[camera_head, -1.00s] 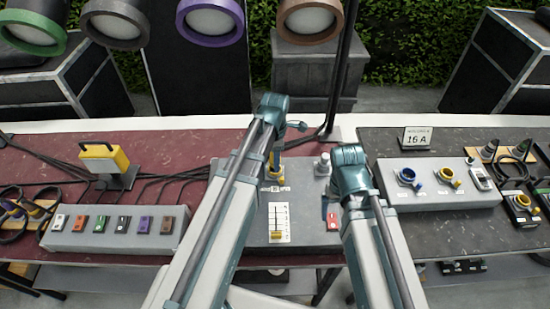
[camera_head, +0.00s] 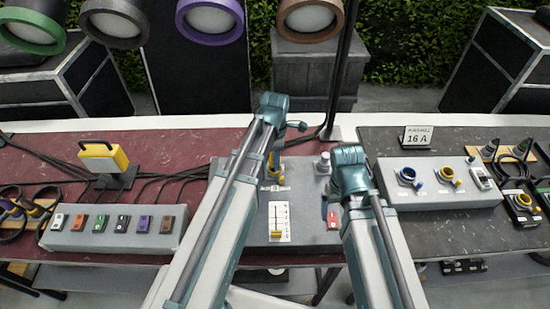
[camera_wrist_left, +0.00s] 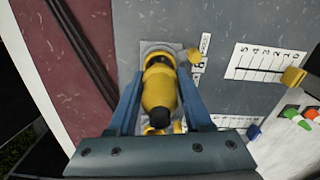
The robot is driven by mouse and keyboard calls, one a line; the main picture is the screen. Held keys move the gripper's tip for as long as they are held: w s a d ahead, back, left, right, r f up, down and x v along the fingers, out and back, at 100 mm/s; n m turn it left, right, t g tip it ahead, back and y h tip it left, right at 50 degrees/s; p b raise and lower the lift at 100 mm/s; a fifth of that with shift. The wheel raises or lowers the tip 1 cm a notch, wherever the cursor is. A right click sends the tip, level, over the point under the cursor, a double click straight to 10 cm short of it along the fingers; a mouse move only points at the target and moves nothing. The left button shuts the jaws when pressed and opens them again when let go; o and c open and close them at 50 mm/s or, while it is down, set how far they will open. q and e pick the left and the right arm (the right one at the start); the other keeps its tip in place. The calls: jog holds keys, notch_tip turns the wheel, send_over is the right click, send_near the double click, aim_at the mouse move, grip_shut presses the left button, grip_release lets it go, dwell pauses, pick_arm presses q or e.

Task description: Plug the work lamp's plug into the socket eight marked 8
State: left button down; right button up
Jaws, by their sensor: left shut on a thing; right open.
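My left gripper (camera_wrist_left: 160,95) is shut on a yellow plug (camera_wrist_left: 160,88) with a black end, its two blue fingers at the plug's sides. The plug stands over a light square plate on the grey box (camera_head: 305,180); it lines up with a socket there, but I cannot tell how deep it sits. In the head view the yellow plug (camera_head: 275,165) shows beside my left wrist. The yellow work lamp (camera_head: 104,160) stands on the red table at the left. My right gripper (camera_head: 327,206) is open above the grey box, mostly hidden by its arm.
The grey box has a slider scale (camera_head: 278,222) and a red switch (camera_head: 333,218). A grey strip with several coloured switches (camera_head: 117,232) lies left. A second box with blue and yellow sockets (camera_head: 440,193) and a 16 A sign (camera_head: 417,137) stand right. Black cables cross the red table.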

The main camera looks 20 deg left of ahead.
pick_arm(q)
jog(key=shift+f+b, duration=0.9)
jog(key=shift+f, duration=0.05)
pick_arm(e)
jog(key=shift+f, duration=0.9)
pick_arm(q)
jog(key=shift+r, duration=0.25)
pick_arm(e)
jog(key=shift+r, duration=0.25)
pick_arm(q)
jog(key=shift+r+p, duration=1.85)
jog(key=shift+p, duration=0.2)
pick_arm(e)
jog(key=shift+r, duration=1.8)
pick_arm(q)
jog(key=shift+f, duration=0.1)
jog(key=shift+f+b, duration=0.4)
jog(key=shift+b, duration=0.05)
pick_arm(e)
jog(key=shift+f, duration=0.45)
pick_arm(q)
jog(key=shift+f+b, duration=0.3)
jog(key=shift+b, duration=0.05)
pick_arm(e)
jog(key=shift+f, duration=0.35)
pick_arm(q)
jog(key=shift+f, duration=0.2)
pick_arm(e)
jog(key=shift+f, duration=0.15)
